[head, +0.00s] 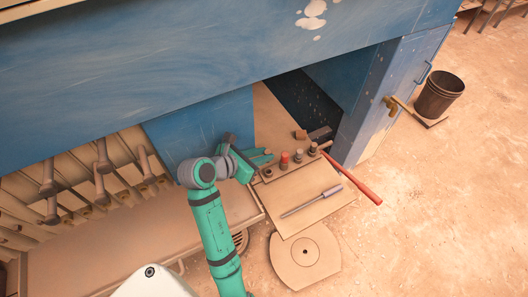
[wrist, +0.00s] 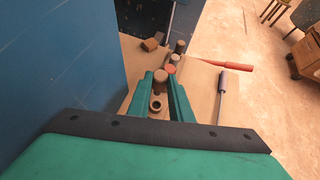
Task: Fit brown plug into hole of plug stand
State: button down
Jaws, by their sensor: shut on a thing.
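My gripper (wrist: 161,78) has its two green fingers closed on the brown plug (wrist: 160,76), whose round top shows between the fingertips in the wrist view. In the head view, my gripper (head: 267,155) is at the back left of the plug stand (head: 275,179); I cannot make out the held plug there. An empty ringed hole (wrist: 156,105) shows between the fingers, nearer the camera than the plug. The same hole (head: 267,173) is at the stand's left end. The plug appears above the stand and apart from the hole; its lower end is hidden.
A red plug (head: 284,160) and two darker plugs (head: 299,155) (head: 313,149) stand along the row. A brown block (head: 300,134) lies behind. A screwdriver (head: 311,201) and a red bar (head: 352,180) lie to the right. A blue wall (wrist: 70,75) rises close on the left.

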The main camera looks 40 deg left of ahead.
jog(key=shift+d+f, duration=0.2)
jog(key=shift+f, duration=2.1)
jog(key=shift+f, duration=1.5)
jog(key=c, duration=1.5)
grip_release()
jog(key=v, duration=1)
jog(key=shift+s+a+r, duration=0.1)
jog(key=shift+s+r, duration=0.1)
jog(key=shift+s, duration=0.05)
